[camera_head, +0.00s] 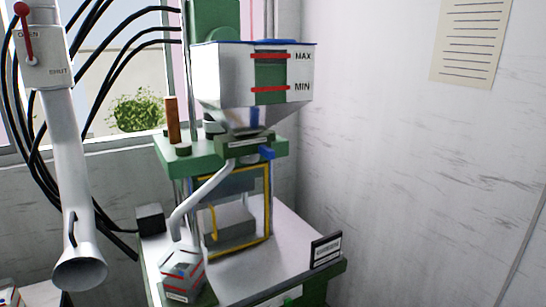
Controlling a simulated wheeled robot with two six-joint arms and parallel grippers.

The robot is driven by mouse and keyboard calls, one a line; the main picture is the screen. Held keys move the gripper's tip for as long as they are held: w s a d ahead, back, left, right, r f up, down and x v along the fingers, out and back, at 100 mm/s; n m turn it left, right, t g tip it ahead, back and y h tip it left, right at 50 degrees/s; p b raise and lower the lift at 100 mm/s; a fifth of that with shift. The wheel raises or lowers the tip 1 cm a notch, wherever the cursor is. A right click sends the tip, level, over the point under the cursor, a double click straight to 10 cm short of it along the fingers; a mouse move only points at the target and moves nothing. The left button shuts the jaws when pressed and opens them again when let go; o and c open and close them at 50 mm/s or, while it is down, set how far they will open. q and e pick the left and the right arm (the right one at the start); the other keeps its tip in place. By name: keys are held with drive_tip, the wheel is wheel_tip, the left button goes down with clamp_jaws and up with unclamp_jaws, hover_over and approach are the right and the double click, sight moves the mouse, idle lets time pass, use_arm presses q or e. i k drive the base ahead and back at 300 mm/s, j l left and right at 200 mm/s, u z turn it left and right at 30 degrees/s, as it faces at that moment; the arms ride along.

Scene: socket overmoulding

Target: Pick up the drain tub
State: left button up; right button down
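A small grey tub (182,275) with red stripes and a label stands at the front left of the machine's table, and I take it for the drain tub. It sits on a green block or stand at the bottom of the view. The lower end of a white bent drain pipe (203,198) is just above it. I cannot tell whether the pipe touches the tub, or what is inside. Neither of my grippers is in view.
A hopper (225,80) marked MAX and MIN sits on the green machine. A white duct (72,180) with a red OPEN/SHUT lever (24,25) hangs at left, near black cables (38,150). A small black sign (326,250) stands on the table (265,270), whose front right is clear.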

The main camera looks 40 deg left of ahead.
sight(184, 274)
drive_tip(key=u, duration=0.4)
drive_tip(key=k+u, duration=0.1)
drive_tip(key=u, duration=0.35)
drive_tip(key=k+u, duration=0.1)
drive_tip(key=u, duration=0.75)
drive_tip(key=k+l, duration=0.05)
